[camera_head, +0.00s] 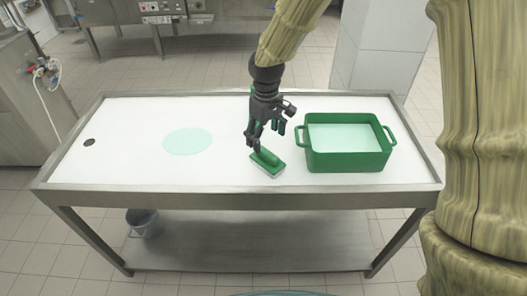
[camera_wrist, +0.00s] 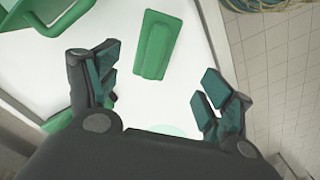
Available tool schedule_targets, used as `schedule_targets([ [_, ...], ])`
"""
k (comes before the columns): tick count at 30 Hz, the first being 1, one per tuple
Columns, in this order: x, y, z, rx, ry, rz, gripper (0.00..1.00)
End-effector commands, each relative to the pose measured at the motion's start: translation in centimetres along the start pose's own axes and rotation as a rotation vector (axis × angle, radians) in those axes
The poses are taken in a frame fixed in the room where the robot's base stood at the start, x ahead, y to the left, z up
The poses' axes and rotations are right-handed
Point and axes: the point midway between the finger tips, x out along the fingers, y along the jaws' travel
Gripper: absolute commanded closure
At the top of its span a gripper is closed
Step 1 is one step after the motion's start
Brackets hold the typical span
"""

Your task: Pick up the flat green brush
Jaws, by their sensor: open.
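The flat green brush (camera_head: 267,163) lies on the white table top, just left of the green tub. It has a flat oblong body with a raised handle along its top. In the wrist view the brush (camera_wrist: 156,45) lies beyond the fingertips, roughly between the two fingers. My gripper (camera_head: 262,138) is above the brush in the head view, fingers pointing down. In the wrist view my gripper (camera_wrist: 157,78) is open with nothing between its fingers. The fingers partly cover the brush's far end in the head view.
A green two-handled tub (camera_head: 346,160) with pale contents stands right of the brush, close to my gripper. A bucket (camera_head: 144,223) stands on the lower shelf.

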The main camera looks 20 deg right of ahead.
Motion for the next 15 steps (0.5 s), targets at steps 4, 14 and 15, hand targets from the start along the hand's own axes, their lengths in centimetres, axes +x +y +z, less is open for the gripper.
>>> schedule_targets([
  [4,1.1,0.0,0.1,0.0,-0.004,-0.001,0.2],
  [14,4.9,0.0,0.0,-0.002,-0.003,-0.001,0.2],
  [15,5.1,0.0,0.0,-0.001,-0.001,0.0,0.2],
])
